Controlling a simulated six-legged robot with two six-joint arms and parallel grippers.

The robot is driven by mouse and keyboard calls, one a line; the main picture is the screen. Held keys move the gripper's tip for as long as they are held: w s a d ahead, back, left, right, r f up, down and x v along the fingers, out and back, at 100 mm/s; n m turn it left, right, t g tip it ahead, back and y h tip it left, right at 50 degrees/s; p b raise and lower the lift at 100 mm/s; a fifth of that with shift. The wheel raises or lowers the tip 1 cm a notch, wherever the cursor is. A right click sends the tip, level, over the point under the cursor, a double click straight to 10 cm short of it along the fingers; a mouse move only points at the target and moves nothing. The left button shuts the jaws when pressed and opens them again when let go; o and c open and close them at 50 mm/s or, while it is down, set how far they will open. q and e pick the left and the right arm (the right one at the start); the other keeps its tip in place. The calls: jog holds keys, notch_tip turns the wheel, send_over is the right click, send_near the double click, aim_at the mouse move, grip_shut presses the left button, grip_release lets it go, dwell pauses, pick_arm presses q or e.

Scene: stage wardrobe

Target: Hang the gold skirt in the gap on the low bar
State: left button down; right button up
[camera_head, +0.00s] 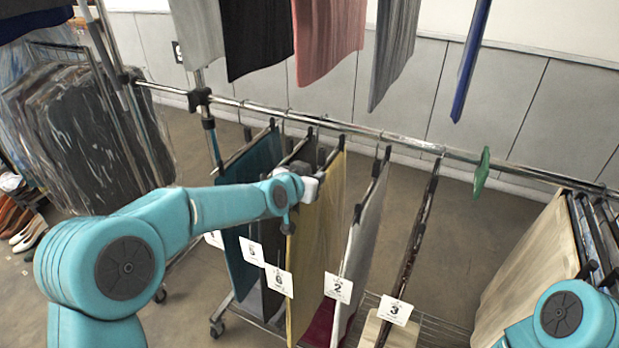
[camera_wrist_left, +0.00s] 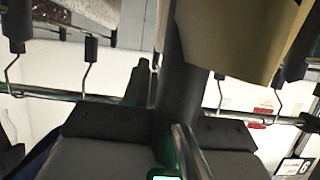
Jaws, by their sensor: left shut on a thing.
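The gold skirt (camera_head: 318,235) hangs upright between a dark grey skirt and a light grey one, with a tag reading 6 at its lower edge. My left gripper (camera_head: 308,180) is at its upper part, shut on its hanger; the jaws are partly hidden. In the left wrist view, gold cloth (camera_wrist_left: 230,40) shows beside a dark hanger bar between the fingers (camera_wrist_left: 178,105). The low bar (camera_head: 400,143) runs just behind; I cannot tell if the skirt's hook rests on it. A wide gap lies right of the tag 3 garment. My right gripper is out of view.
A teal skirt (camera_head: 250,220) hangs at left, a light grey skirt (camera_head: 362,245) and a thin dark garment (camera_head: 408,255) right of the gold one. A green marker (camera_head: 482,170) sits on the bar. More garments (camera_head: 525,270) hang at far right, others (camera_head: 330,30) above.

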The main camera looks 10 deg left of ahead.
aim_at(320, 165)
pick_arm(q)
jog(key=shift+w+d+p, duration=0.25)
jog(key=shift+w+p, duration=0.1)
jog(key=shift+w, duration=0.4)
jog(key=shift+w+d+r+p, duration=0.1)
jog(key=shift+w+d+p, duration=0.15)
jog(key=shift+w+p, duration=0.5)
jog(key=shift+w+d+r+p, duration=0.1)
jog(key=shift+w+d+p, duration=0.25)
jog(key=shift+w, duration=0.6)
jog(key=shift+w+f+p, duration=0.1)
jog(key=shift+w+p, duration=0.2)
jog(key=shift+w, duration=0.15)
jog(key=shift+f, duration=0.1)
jog(key=shift+f, duration=0.1)
